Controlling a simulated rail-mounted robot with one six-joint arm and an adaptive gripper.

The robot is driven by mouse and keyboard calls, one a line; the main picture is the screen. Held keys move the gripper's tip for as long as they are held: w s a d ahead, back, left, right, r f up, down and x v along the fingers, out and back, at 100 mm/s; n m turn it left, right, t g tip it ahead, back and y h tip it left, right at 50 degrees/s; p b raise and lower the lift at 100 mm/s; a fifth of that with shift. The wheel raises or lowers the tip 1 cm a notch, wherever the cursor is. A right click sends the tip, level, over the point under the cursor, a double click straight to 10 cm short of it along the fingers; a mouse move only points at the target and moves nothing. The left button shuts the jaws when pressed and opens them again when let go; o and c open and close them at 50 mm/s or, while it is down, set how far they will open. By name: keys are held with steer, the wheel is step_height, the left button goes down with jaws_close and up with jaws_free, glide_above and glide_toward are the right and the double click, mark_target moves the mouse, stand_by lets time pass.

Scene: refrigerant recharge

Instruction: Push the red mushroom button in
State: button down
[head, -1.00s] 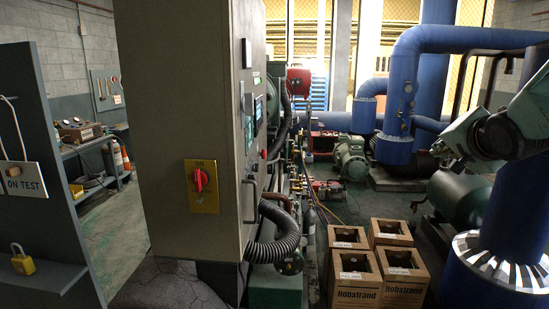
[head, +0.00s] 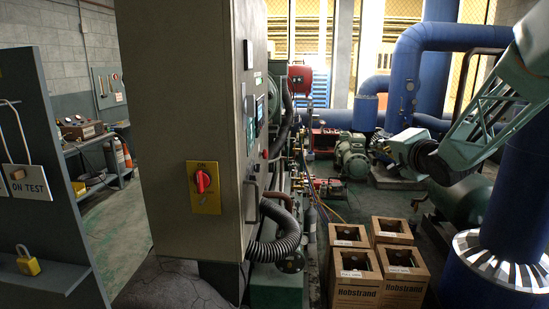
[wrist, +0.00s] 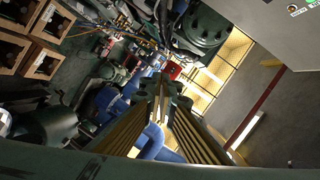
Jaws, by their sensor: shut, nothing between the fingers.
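A small red button (head: 265,154) shows edge-on on the narrow panel face of the tall grey cabinet (head: 180,100) in the head view; its mushroom shape is too small to make out. I cannot pick it out in the wrist view. My gripper (wrist: 162,88) is shut and empty in the wrist view, its fingers together near the picture's middle. In the head view my wrist is right of the cabinet, well apart from the button, and the fingertips are hard to make out there.
A red rotary switch (head: 200,180) sits on a yellow plate on the cabinet's near side. A handle and a corrugated hose (head: 276,246) stick out by the panel. Several open cartons (head: 354,289) stand on the floor. Blue pipes (head: 400,75) rise at the right.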

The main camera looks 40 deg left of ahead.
mark_target(264, 154)
steer(key=s+a+f+g+y, duration=0.2)
steer(key=s+a+f, duration=0.1)
steer(key=a, duration=0.5)
steer(key=s+a+f+g+y+p, duration=0.1)
steer(key=s+a+f+g+y, duration=0.1)
steer(key=a, duration=0.6)
steer(key=s+a+f+g+y+p, duration=0.1)
steer(key=s+a+f+g+y, duration=0.1)
steer(key=a+f, duration=0.4)
steer(key=shift+s+a+g+y, duration=0.4)
steer(key=shift+s+a+y, duration=0.45)
steer(key=shift+a, duration=0.45)
steer(key=shift+f, duration=0.1)
steer(key=shift+a, duration=0.15)
steer(key=s+b+x, duration=0.1)
steer(key=s+x, duration=0.1)
steer(key=x, duration=1)
steer(key=shift+s+a, duration=0.4)
steer(key=shift+a, duration=0.2)
